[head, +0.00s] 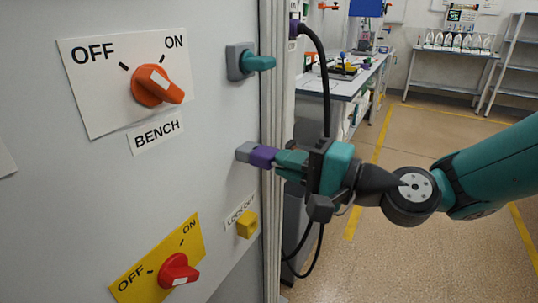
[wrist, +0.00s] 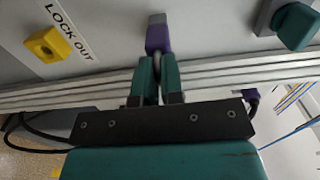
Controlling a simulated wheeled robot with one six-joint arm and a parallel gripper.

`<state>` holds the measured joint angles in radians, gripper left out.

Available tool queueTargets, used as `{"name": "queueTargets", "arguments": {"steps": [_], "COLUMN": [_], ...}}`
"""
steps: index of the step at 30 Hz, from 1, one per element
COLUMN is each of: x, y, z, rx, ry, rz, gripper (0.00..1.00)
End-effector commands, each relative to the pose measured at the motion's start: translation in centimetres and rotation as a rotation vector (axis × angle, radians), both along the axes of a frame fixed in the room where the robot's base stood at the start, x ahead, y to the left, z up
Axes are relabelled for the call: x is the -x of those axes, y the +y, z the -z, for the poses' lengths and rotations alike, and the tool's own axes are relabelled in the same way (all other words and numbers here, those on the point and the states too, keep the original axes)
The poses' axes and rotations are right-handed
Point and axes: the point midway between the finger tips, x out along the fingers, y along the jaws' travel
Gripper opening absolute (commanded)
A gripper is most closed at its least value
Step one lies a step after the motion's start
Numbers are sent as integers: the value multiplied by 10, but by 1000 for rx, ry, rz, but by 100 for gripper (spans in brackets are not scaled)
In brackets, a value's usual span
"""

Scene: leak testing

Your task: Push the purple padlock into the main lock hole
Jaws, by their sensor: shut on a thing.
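The purple padlock (head: 263,156) is at the grey panel, against a small grey block (head: 243,151) on the panel face. In the wrist view the padlock (wrist: 158,40) is straight ahead of the fingers. My gripper (head: 286,160) is shut on its near end, with the teal fingers (wrist: 157,72) on both sides. I cannot tell whether the padlock is seated in the grey block. A yellow square fitting (head: 247,225) sits lower on the panel beside a LOCK OUT label. In the wrist view this fitting (wrist: 46,46) has a dark recess. No hole is marked as main.
A teal knob (head: 258,62) on a grey base is above the padlock. The orange BENCH switch (head: 157,84) and a red switch (head: 178,271) on a yellow plate are to the left. The panel's metal edge (head: 271,110) and a black cable (head: 325,75) run close to my gripper.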

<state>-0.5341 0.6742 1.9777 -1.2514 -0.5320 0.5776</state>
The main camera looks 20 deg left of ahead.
Motion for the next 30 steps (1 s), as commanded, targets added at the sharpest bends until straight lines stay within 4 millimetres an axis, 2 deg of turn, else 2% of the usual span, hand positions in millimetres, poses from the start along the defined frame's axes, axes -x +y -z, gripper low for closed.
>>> {"name": "queueTargets", "arguments": {"steps": [30], "x": [1], "y": [-12], "z": [-1], "rx": [-1], "ry": [-1], "rz": [0], "gripper": [1]}}
